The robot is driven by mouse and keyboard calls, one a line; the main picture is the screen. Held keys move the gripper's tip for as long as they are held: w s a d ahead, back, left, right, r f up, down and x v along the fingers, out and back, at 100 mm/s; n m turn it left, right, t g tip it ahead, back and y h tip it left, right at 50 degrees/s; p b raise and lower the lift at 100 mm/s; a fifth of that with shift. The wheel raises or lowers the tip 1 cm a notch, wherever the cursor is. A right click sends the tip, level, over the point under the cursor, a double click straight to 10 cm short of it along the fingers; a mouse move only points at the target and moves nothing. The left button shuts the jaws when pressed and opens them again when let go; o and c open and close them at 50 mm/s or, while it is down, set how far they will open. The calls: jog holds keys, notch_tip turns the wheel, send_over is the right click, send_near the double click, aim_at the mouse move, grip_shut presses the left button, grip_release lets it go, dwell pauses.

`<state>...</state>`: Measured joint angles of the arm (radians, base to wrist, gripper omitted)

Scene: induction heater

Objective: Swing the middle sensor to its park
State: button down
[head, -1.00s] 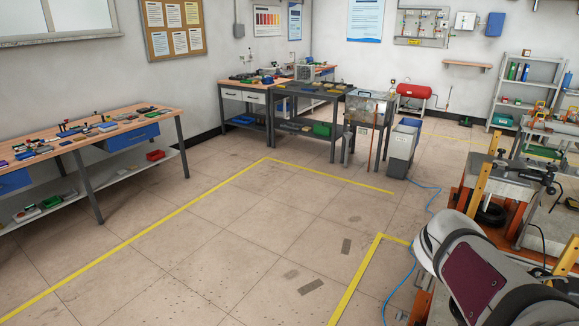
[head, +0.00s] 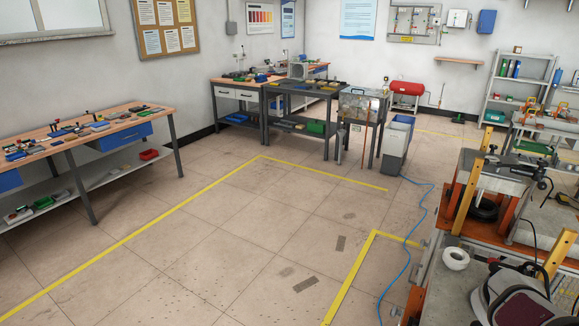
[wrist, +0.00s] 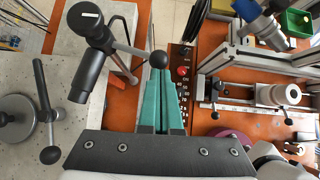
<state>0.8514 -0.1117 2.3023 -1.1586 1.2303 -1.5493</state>
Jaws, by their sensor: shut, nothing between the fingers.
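In the wrist view a dark cylindrical sensor head (wrist: 90,68) hangs at upper left, with a pale rod running from it to a black ball knob (wrist: 157,60). Whether this is the middle sensor I cannot tell for sure. My gripper (wrist: 160,74) has teal fingers that are shut and empty. Their tips are right at the near side of the ball knob; whether they touch it is not clear. A blue cylindrical device (wrist: 255,27) shows at upper right. No park is clearly identifiable. The head view does not clearly show my gripper.
A panel with a red button (wrist: 183,71) lies just right of the fingers. A lever with a black ball (wrist: 49,155) and a round grey base (wrist: 16,122) stand at left. A metal frame with a clamp (wrist: 280,95) is at right. A green bin (wrist: 296,22) stands at the far right.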

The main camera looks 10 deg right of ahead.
jog(key=shift+s+d, duration=0.2)
jog(key=shift+s, duration=0.35)
jog(key=shift+s+d, duration=0.15)
jog(key=shift+s, duration=0.4)
jog(key=w+a+r, duration=0.4)
jog(key=w+a, duration=0.6)
jog(key=a, duration=0.1)
jog(key=a+f+m+t+y, duration=0.2)
jog(key=a+m, duration=0.5)
jog(key=a, duration=0.4)
jog(key=s+a+f+m+t+y, duration=0.1)
jog(key=a+f+m+t+y, duration=0.2)
jog(key=a+f+m+y, duration=0.2)
jog(key=a+m, duration=0.3)
jog(key=a, duration=0.2)
jog(key=shift+a+y, duration=0.3)
jog(key=shift+a, duration=0.1)
